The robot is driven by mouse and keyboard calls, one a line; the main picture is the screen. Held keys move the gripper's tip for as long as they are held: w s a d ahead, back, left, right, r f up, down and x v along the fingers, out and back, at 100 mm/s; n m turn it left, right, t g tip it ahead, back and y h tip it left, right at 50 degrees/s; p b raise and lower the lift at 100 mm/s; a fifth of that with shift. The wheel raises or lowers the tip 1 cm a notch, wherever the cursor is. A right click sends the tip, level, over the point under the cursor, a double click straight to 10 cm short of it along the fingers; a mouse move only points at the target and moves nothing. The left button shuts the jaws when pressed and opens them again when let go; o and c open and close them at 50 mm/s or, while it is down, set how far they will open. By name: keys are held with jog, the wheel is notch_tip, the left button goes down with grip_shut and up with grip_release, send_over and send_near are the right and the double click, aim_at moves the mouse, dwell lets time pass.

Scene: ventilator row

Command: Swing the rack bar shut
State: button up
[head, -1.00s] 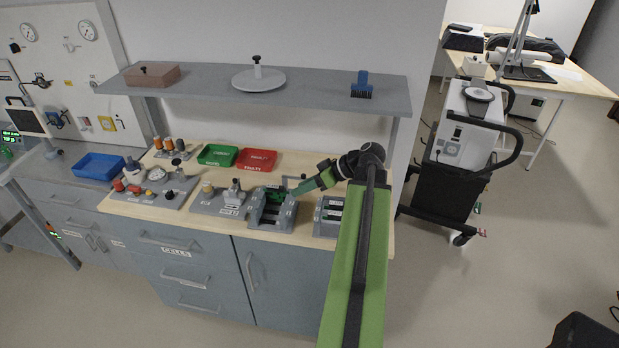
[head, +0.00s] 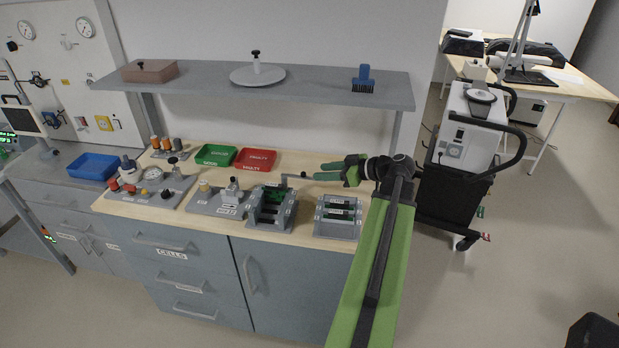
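The grey rack (head: 284,221) stands on the wooden bench top with green boards (head: 272,196) in its slots. Its bar (head: 290,176) seems to stick out to the right from the rack's back end, with a small dark knob (head: 303,174) at its tip. The bar does not lie across the boards; its details are small. My gripper (head: 318,171) is just right of the knob, above the bench. Its two green fingers point left and look parted, with nothing seen between them. It appears apart from the bar.
A second slotted rack (head: 338,217) stands to the right, below my gripper. A grey fixture (head: 205,200) is left of the rack. Green (head: 216,155) and red (head: 256,160) trays lie behind. A grey shelf (head: 320,88) hangs above.

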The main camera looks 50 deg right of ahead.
aim_at(304, 173)
jog(key=b+x, duration=0.2)
jog(key=x, duration=0.4)
jog(key=shift+w+a+f, duration=0.1)
jog(key=shift+w+f, duration=0.1)
jog(key=shift+w, duration=0.15)
grip_shut()
dwell(0.9)
